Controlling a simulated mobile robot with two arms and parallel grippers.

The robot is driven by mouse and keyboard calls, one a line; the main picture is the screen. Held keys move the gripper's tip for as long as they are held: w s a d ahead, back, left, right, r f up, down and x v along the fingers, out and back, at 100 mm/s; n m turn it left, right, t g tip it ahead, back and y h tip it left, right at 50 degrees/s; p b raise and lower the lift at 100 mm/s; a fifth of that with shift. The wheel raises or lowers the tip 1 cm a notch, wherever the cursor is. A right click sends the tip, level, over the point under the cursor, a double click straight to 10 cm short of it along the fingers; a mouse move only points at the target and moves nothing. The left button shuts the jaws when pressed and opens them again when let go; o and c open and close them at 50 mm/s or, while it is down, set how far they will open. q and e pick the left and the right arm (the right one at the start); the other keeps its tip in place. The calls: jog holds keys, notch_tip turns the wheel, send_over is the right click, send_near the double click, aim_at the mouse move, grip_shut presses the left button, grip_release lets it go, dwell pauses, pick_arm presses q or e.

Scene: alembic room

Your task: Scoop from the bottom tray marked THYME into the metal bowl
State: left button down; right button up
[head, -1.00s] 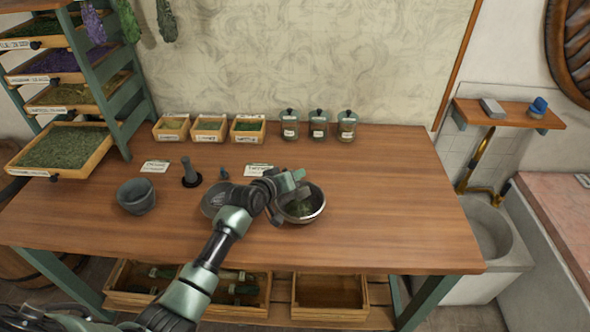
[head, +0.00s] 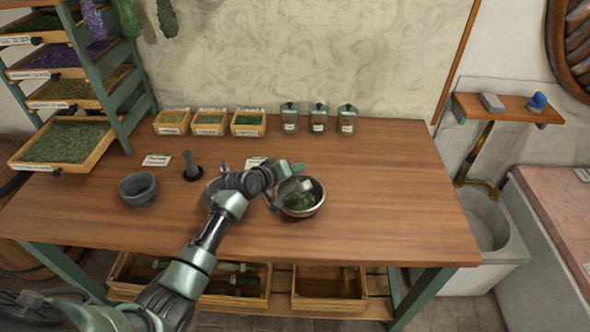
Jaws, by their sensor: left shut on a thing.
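The bottom tray (head: 97,157) is pulled out at the left end of the rack and holds dried green herb (head: 68,142). Its front label is too small to read surely. The metal bowl (head: 318,207) stands upright on the table with a green heap (head: 298,201) inside. My left gripper (head: 284,181) is over the bowl's left and back side, shut on a small grey scoop (head: 304,186). The scoop is tilted over the bowl, partly hidden by the gripper; I cannot tell if it touches the bowl. My right gripper is out of view.
A grey mortar (head: 138,190) and pestle (head: 191,170) stand left of my arm. A round dish (head: 212,188) is half hidden behind the arm. Small herb boxes (head: 209,130) and lidded jars (head: 318,126) line the back. The table's right side is clear.

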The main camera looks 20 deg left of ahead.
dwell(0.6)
pick_arm(q)
notch_tip(320, 180, up, 3)
jog(key=m+t+y+b, duration=0.1)
jog(key=m+t+b, duration=0.1)
jog(key=m+t, duration=0.1)
jog(key=m+t+y+b, duration=0.2)
jog(key=m+t+b, duration=0.1)
jog(key=m, duration=0.2)
jog(key=shift+r+b, duration=0.15)
jog(key=shift+b, duration=0.15)
